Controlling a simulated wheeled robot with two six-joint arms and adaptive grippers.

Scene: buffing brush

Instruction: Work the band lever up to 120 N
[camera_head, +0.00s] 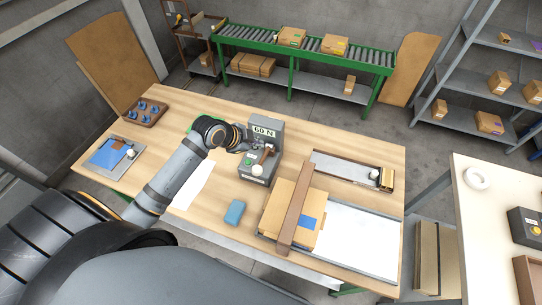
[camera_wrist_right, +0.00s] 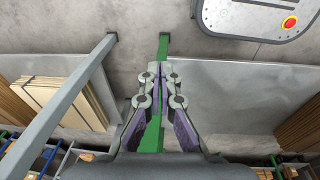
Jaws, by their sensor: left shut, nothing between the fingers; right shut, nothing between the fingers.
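The grey band device (camera_head: 278,130) stands on the wooden bench, and its display (camera_head: 264,132) reads 60 N. A brown lever (camera_head: 265,155) sticks out from its front. Below the lever are a pale round knob (camera_head: 257,170) and a green button (camera_head: 249,162). My left gripper (camera_head: 245,147) is shut and empty at the left side of the device, close to the lever. Whether it touches the lever cannot be told. My right gripper (camera_wrist_right: 159,70) is shut and empty in the right wrist view, over the floor, away from the device.
A carton (camera_head: 280,215) under a brown bar and a blue block (camera_head: 235,212) are on the bench in front of the device. A long tray (camera_head: 340,165) lies to the right. A blue-topped panel (camera_head: 108,153) and a peg tray (camera_head: 146,110) are at the left.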

